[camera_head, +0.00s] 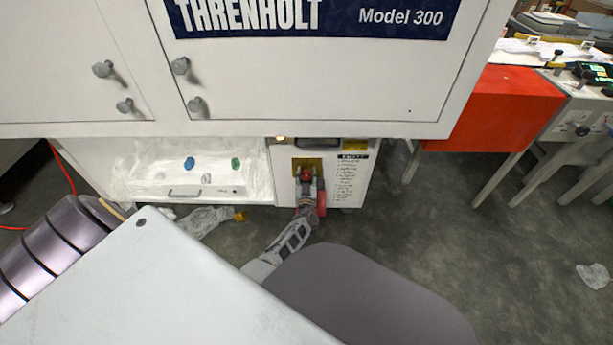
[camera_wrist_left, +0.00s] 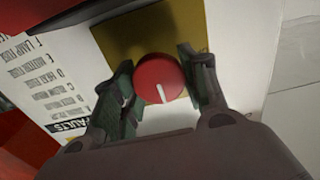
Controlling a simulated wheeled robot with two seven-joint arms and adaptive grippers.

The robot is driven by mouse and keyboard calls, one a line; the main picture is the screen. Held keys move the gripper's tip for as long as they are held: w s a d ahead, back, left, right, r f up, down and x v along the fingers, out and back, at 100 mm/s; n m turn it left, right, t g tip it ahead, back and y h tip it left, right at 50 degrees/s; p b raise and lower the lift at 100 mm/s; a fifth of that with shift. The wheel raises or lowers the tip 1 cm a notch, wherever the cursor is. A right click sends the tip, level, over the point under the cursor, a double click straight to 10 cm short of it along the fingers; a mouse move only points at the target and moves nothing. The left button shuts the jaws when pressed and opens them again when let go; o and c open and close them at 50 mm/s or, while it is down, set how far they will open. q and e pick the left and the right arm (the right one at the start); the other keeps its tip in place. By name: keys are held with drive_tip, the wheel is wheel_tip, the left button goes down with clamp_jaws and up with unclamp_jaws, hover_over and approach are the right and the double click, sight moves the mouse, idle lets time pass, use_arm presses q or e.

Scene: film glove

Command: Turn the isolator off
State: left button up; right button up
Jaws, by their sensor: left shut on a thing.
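The isolator's red rotary knob (camera_head: 306,174) sits on a yellow plate (camera_head: 298,163) on the front of a white cabinet (camera_head: 284,187) below the machine. In the left wrist view the round red knob (camera_wrist_left: 160,76) has a short white mark, which lies near the lower part of its face there. The yellow plate (camera_wrist_left: 122,42) shows behind it. My left gripper (camera_head: 307,183) is at the knob, with its arm reaching up from below. In the left wrist view its fingers (camera_wrist_left: 157,82) are on both sides of the knob, shut on it. My right gripper is not in view.
A printed label (camera_head: 346,180) is right of the knob. The machine's large white housing (camera_head: 300,80) overhangs above. An open tray (camera_head: 205,178) with coloured knobs is to the left. A red box-shaped table (camera_head: 505,108) stands at right. Floor at lower right is mostly clear.

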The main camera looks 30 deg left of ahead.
use_arm(q)
drive_tip(key=shift+n, duration=1.7)
drive_tip(key=shift+s+a+f+n, duration=0.1)
drive_tip(key=shift+n, duration=1)
drive_tip(key=n+b, duration=0.1)
drive_tip(key=n, duration=0.2)
drive_tip(key=shift+n, duration=0.4)
drive_tip(key=n+b, duration=0.1)
drive_tip(key=n, duration=0.3)
drive_tip(key=shift+a+f, duration=0.1)
drive_tip(key=shift+f, duration=0.05)
drive_tip(key=n+b, duration=0.1)
drive_tip(key=n, duration=0.2)
drive_tip(key=shift+f+n, duration=0.1)
drive_tip(key=shift+n, duration=0.2)
drive_tip(key=shift+s+n+b, duration=0.1)
drive_tip(key=shift+n+b, duration=0.3)
drive_tip(key=shift+n, duration=0.1)
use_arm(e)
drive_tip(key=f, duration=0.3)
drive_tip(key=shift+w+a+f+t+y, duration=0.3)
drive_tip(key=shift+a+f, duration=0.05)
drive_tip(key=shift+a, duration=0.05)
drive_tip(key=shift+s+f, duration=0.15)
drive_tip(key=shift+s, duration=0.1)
